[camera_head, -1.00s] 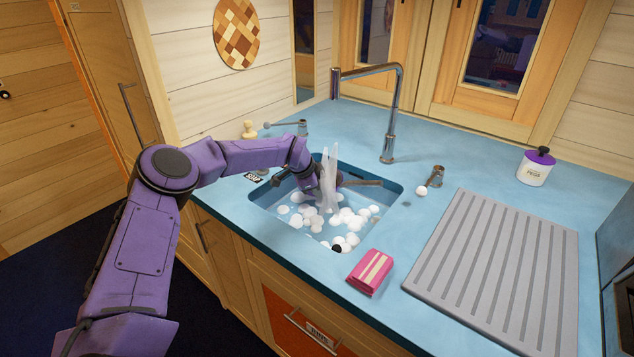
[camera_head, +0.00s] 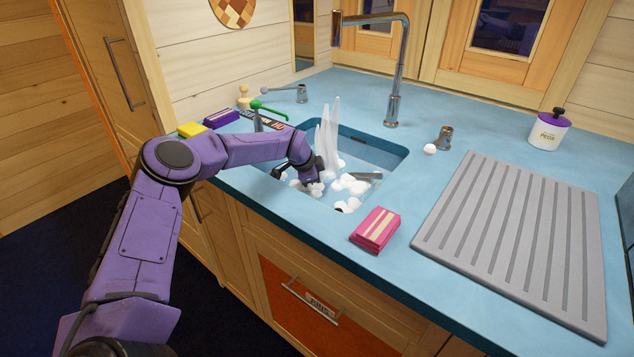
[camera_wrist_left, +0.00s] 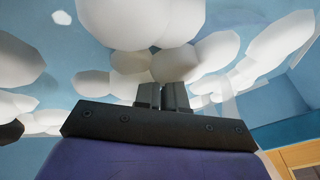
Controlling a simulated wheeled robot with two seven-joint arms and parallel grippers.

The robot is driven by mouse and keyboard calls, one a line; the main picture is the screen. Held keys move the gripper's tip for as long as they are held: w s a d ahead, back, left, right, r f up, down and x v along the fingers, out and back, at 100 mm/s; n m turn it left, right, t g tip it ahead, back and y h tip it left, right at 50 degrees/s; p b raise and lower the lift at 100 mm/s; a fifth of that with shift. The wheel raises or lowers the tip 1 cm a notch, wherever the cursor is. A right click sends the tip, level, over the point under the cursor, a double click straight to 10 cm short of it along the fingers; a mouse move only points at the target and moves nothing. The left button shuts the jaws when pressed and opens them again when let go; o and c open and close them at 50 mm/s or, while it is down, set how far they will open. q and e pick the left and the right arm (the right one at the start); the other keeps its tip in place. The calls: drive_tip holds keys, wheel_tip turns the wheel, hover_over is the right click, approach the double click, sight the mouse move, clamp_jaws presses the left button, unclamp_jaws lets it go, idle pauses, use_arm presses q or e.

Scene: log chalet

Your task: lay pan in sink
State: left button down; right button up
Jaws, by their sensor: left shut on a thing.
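The sink (camera_head: 378,147) is a blue basin set in the counter, with white foam balls (camera_head: 345,186) in it and a pale splash-like plume (camera_head: 328,140) rising from it. My left gripper (camera_head: 314,184) is low in the sink among the foam. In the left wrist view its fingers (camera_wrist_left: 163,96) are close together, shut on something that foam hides. A short grey bar (camera_head: 366,176) shows at the right of the foam; I cannot tell whether it is part of the pan. No pan can be made out clearly. My right gripper is out of view.
A tall tap (camera_head: 395,70) stands behind the sink. A pink packet (camera_head: 375,229) lies at its front right, beside a grey ribbed drainboard (camera_head: 520,235). A yellow sponge (camera_head: 190,129), a purple box (camera_head: 221,117) and a green-handled item (camera_head: 265,108) are at the back left.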

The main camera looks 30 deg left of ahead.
use_arm(q)
drive_tip(key=c, duration=1.1)
unclamp_jaws()
drive_tip(key=shift+c, duration=0.2)
drive_tip(key=shift+s+f, duration=0.1)
drive_tip(key=shift+f, duration=0.05)
drive_tip(key=v, duration=1)
drive_tip(key=shift+r+b, duration=0.3)
drive_tip(key=shift+b, duration=0.15)
drive_tip(key=shift+s, duration=0.1)
